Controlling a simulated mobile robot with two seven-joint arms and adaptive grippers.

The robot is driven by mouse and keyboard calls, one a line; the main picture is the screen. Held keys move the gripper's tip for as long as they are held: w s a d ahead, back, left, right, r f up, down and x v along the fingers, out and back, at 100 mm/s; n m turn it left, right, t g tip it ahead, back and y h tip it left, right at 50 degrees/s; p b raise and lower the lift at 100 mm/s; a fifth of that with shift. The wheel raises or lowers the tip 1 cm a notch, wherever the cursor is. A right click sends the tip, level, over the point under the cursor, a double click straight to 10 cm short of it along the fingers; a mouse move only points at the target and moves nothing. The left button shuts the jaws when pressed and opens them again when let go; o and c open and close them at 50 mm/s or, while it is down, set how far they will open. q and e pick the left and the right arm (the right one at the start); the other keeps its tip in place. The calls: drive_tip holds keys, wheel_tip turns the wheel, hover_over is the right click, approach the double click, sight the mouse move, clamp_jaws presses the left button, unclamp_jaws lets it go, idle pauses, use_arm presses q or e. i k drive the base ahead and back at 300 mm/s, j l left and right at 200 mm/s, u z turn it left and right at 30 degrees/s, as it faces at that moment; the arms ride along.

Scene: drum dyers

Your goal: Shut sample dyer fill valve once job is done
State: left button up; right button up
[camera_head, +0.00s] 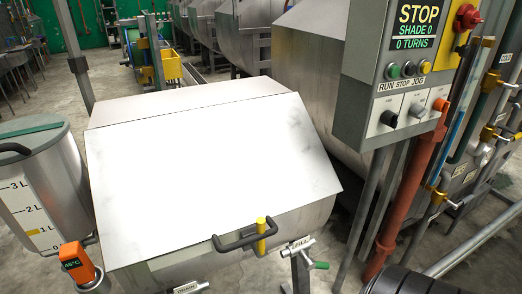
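The fill valve (301,249), labelled FILL, sits at the lower front right of the sample dyer (205,175). Its green-tipped lever (319,265) points down to the right; I cannot tell whether the valve is open or shut. The dyer's sloped steel lid is closed, with a black bar handle (233,244) and an upright yellow piece (261,234) at its front edge. The control box display (415,28) reads STOP, SHADE 0, 0 TURNS. Neither of my grippers is in view.
A drain fitting (190,288) is at the bottom edge. A steel measuring vessel (40,195) and an orange temperature display (77,264) stand left. A red pipe (405,190) rises at right. Larger dyers (310,75) stand behind.

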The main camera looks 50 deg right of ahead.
sight(309, 263)
drive_tip(key=l+z, duration=0.1)
drive_tip(key=z, duration=1.05)
